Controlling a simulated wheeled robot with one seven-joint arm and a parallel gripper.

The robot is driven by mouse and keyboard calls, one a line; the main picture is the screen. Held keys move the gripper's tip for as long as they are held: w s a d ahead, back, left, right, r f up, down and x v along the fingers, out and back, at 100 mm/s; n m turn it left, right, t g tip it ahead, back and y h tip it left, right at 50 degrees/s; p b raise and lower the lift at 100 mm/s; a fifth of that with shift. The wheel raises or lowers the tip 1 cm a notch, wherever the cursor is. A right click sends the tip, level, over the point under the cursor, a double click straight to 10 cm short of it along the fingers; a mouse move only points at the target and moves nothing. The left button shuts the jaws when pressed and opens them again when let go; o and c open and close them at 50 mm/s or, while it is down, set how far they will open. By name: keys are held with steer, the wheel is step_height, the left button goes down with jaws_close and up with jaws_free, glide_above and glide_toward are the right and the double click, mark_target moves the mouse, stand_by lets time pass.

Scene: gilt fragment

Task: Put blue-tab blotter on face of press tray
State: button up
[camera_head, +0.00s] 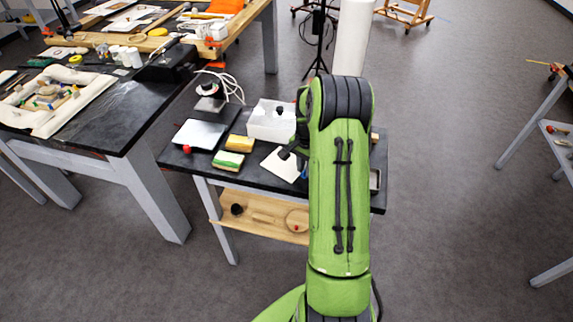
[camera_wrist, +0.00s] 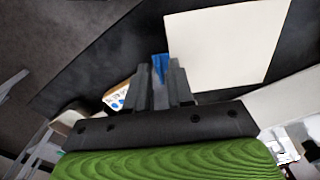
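The blotter is a pale cream sheet in the wrist view (camera_wrist: 228,42) and lies on the black table in the head view (camera_head: 278,164). Its blue tab (camera_wrist: 160,68) sits between my two dark fingertips. My gripper (camera_wrist: 161,78) looks shut on this tab, with little gap at either side. In the head view my green arm hides part of the table and most of my gripper. A flat pale grey plate (camera_head: 200,133) with a red knob lies at the table's left. It may be the press tray, but I cannot be sure.
A white box (camera_head: 271,122) with a black knob stands behind the blotter. A yellow sponge (camera_head: 239,143) and a green-and-cream block (camera_head: 228,160) lie between the grey plate and the blotter. A larger black-topped workbench (camera_head: 118,112) stands at left. Open floor lies to the right.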

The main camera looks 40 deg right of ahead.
jaws_close()
steer(key=shift+r, duration=0.1)
